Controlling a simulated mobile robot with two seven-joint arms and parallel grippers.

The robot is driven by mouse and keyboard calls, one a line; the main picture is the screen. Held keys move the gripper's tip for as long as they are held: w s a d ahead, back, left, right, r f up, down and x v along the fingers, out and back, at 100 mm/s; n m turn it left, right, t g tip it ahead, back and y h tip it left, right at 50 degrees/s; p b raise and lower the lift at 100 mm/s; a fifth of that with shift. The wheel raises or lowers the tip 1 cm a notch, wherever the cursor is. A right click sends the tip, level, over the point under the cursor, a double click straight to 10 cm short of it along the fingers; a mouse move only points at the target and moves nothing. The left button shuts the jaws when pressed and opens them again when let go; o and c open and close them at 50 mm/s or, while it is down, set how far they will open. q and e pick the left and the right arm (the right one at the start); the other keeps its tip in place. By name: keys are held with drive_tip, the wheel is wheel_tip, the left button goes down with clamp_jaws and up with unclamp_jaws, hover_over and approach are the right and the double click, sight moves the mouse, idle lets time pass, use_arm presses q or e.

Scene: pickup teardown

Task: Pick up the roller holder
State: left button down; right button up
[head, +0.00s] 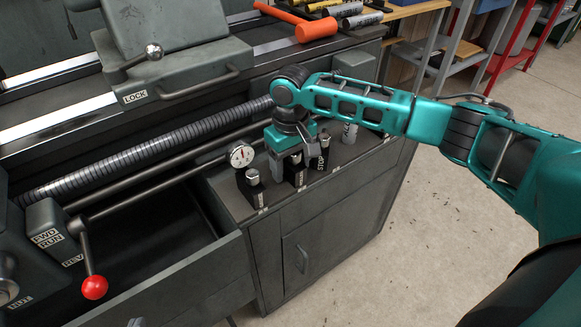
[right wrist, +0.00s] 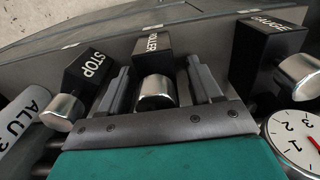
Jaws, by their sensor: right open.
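The roller holder (right wrist: 153,45) is a black block with partly hidden white lettering and a silver cylinder at its near end, centred in the right wrist view. In the head view the roller holder (head: 298,173) stands on the cabinet top, partly covered by my right gripper (head: 296,158). My right gripper (right wrist: 160,80) is open, with one grey finger on each side of the holder's silver cylinder. I cannot tell whether the fingers touch it. My left gripper is not in view.
The STOP block (right wrist: 92,70) and the GAUGE block (right wrist: 270,52) flank the holder closely. A round dial (head: 241,155) and an ALU cylinder (head: 349,132) are near. The lathe's lead screw (head: 150,148) runs behind. A red-knobbed lever (head: 95,287) is at left.

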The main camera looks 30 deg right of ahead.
drive_tip(key=shift+c, duration=0.2)
clamp_jaws()
idle(0.3)
drive_tip(key=shift+r, duration=0.15)
